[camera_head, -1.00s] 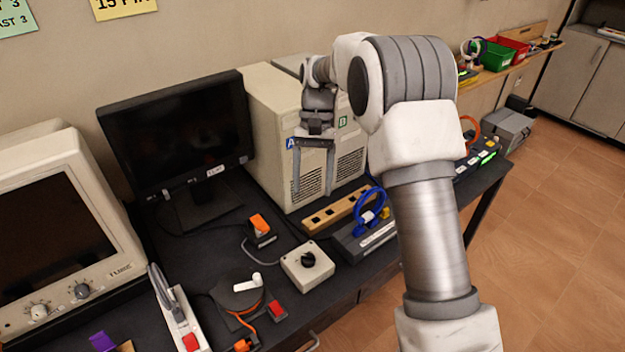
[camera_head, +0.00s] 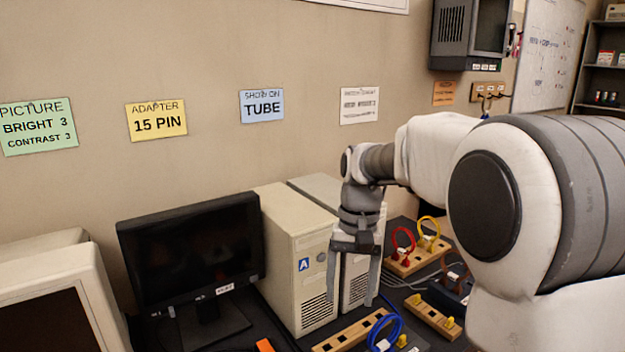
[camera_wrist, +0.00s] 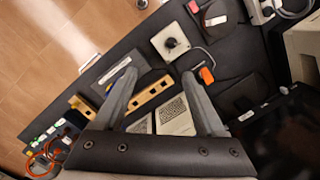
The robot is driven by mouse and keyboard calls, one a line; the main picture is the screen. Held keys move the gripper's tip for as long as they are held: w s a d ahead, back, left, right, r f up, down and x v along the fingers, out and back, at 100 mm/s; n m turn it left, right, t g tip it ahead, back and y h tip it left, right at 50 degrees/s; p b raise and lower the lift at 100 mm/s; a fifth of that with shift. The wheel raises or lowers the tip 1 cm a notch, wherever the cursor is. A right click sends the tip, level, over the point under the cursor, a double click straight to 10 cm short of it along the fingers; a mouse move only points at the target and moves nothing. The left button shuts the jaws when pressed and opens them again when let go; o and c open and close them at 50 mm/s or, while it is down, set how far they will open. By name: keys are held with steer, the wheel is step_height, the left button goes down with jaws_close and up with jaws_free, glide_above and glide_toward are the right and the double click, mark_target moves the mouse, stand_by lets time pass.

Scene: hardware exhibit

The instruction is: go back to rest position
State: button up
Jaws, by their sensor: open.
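My gripper (camera_head: 352,295) hangs with its fingers pointing down in front of the two beige computer towers. Its two fingers are apart with nothing between them, and they also show spread apart in the wrist view (camera_wrist: 160,75). The tower marked A (camera_head: 292,262) stands just left of the gripper. The second tower (camera_head: 362,278) is partly hidden behind the gripper and fingers. My arm fills the right side of the head view and hides part of the bench.
A black monitor (camera_head: 190,250) and a beige tube monitor (camera_head: 55,300) stand to the left. A wooden socket strip (camera_head: 350,332) and blue cable (camera_head: 390,330) lie below the gripper. A knob box (camera_wrist: 171,42) sits on the dark bench. Red and yellow cable loops stand farther right.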

steer(key=s+d+r+t, duration=0.2)
steer(key=s+d+t, duration=0.1)
steer(key=s, duration=0.7)
steer(key=s+d+r+n+t, duration=0.1)
steer(key=s+d+t, duration=0.3)
steer(key=s, duration=0.6)
steer(key=shift+s+d+r+h, duration=0.15)
steer(key=shift+s+r+h, duration=0.1)
steer(key=shift+r+h, duration=0.15)
stand_by(0.4)
